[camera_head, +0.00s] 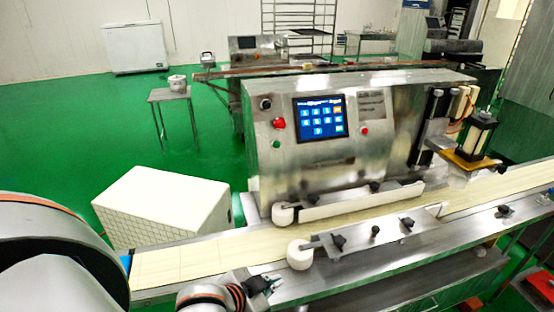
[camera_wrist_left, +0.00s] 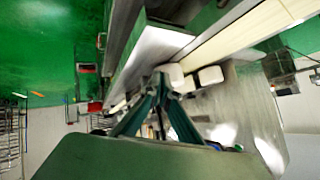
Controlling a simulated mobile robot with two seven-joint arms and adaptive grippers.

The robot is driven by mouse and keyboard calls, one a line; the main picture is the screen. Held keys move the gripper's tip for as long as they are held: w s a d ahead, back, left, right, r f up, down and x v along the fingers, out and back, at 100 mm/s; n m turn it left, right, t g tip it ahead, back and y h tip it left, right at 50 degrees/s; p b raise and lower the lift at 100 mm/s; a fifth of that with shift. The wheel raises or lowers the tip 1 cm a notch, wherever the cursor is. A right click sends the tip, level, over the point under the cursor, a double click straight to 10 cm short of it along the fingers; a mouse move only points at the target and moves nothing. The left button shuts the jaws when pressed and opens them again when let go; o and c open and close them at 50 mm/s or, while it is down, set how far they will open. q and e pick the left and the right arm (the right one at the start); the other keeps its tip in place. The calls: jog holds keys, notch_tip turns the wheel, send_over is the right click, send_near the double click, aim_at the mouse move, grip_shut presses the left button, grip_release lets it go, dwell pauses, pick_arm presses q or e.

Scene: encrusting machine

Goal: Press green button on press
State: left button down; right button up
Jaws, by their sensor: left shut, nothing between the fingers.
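The steel press (camera_head: 310,180) stands behind the conveyor in the head view. Its front carries a blue touchscreen (camera_head: 319,117) with small tiles, one of them greenish (camera_head: 340,129). A red button (camera_head: 278,123) is left of the screen and another red button (camera_head: 364,130) is right of it. My left gripper (camera_head: 270,284) is low over the front of the conveyor, apart from the press panel. Its fingers (camera_wrist_left: 160,82) are shut and empty in the left wrist view. My right gripper is not in view.
The conveyor belt (camera_head: 200,255) runs across in front of the press, with white rollers (camera_head: 299,254) and guide rails (camera_head: 375,245) with black knobs. A white box (camera_head: 163,208) stands behind the belt at left. Open green floor lies behind it.

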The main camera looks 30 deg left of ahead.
pick_arm(q)
jog(key=w+d+r+n+t+h, duration=0.2)
jog(key=w+d+r+h, duration=0.2)
jog(key=d+r, duration=0.35)
jog(key=w+d+r+n+t+h, duration=0.1)
jog(key=w+r+n+t+h, duration=0.25)
jog(key=r, duration=0.65)
jog(key=w+d+r+n+t+h, duration=0.1)
jog(key=d+r+n+t+h, duration=0.2)
jog(key=r+n, duration=0.55)
jog(key=w+a+r+n+t+y, duration=0.4)
jog(key=a+r+n+t+y, duration=0.3)
jog(key=a+n+y, duration=0.85)
jog(key=w+a+f+n+g+y, duration=0.1)
jog(key=w+a+f+n+g, duration=0.3)
jog(key=n, duration=1.2)
notch_tip(320, 180, down, 3)
jog(key=w+g, duration=0.2)
jog(key=g, duration=0.1)
jog(key=shift+w+a, duration=0.2)
jog(key=shift+a, duration=0.05)
jog(key=shift+f, duration=0.1)
